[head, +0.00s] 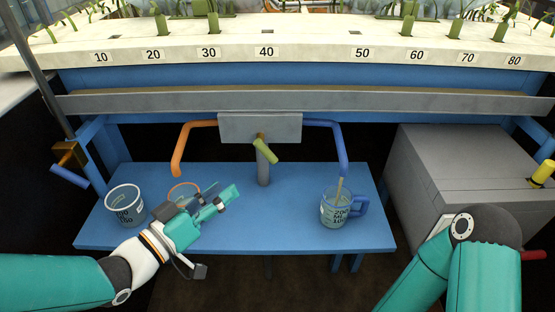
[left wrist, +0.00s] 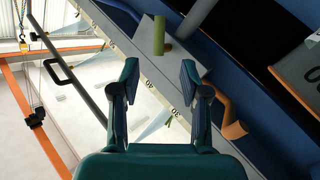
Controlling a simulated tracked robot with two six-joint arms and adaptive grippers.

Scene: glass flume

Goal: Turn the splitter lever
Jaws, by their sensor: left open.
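The splitter box (head: 259,127) is grey and hangs under the flume's rail. Its yellow-green lever (head: 265,150) slants down to the right at the front, by a grey vertical pipe. The lever also shows in the left wrist view (left wrist: 158,35), ahead of the fingers. An orange spout (head: 178,155) leaves the box on the left and a blue spout (head: 343,150) on the right. My left gripper (head: 227,194) is open and empty, below and left of the lever, apart from it. My right arm shows at lower right; its gripper is out of view.
On the blue bench (head: 280,230) stand a clear beaker (head: 125,205) at left and a blue-handled mug (head: 336,206) under the blue spout, a thin stream entering it. An orange-rimmed vessel (head: 183,187) is mostly hidden behind my left gripper. A grey cabinet (head: 460,165) stands right.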

